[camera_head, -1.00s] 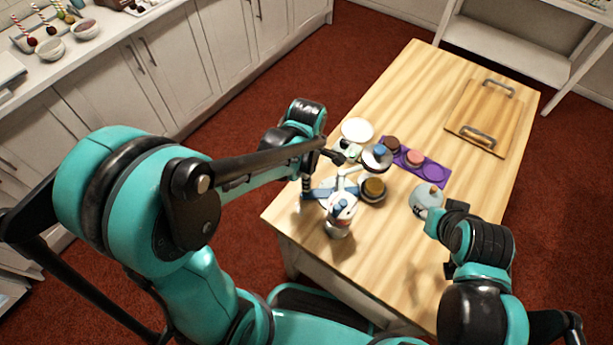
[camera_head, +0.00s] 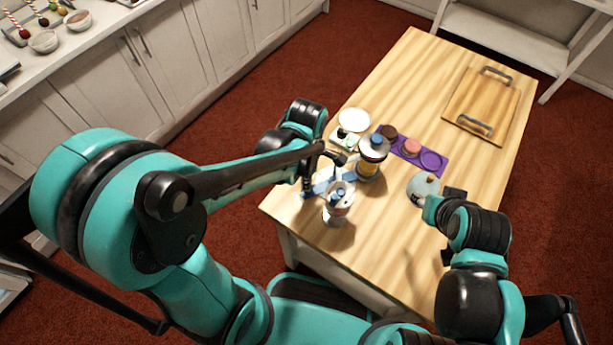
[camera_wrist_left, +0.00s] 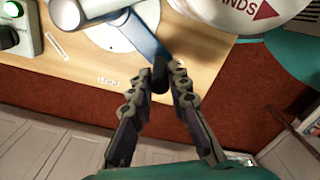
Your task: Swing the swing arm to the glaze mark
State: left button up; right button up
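The blue swing arm shows in the left wrist view (camera_wrist_left: 150,42), running from a white round base (camera_wrist_left: 118,40) to a black handle (camera_wrist_left: 160,77). My left gripper (camera_wrist_left: 161,72) has its fingers closed in on both sides of that handle. In the head view my left gripper (camera_head: 308,184) is low at the table's left edge, partly hidden by its own arm. A grey round head with a blue knob (camera_head: 375,147) sits over a yellow-brown cylinder (camera_head: 369,168). The glaze mark is not readable. My right gripper (camera_head: 452,226) hangs over the right side; its fingers are unclear.
A white canister (camera_head: 338,206) stands near the front edge. A grey rounded pot (camera_head: 421,190) is beside my right arm. A purple tray (camera_head: 435,164), white plate (camera_head: 354,120) and wooden board (camera_head: 470,110) lie farther back.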

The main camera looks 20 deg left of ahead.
pick_arm(q)
jog(key=o, duration=0.4)
jog(key=shift+r, duration=0.1)
notch_tip(320, 180, up, 7)
jog(key=p, duration=0.6)
dwell(0.3)
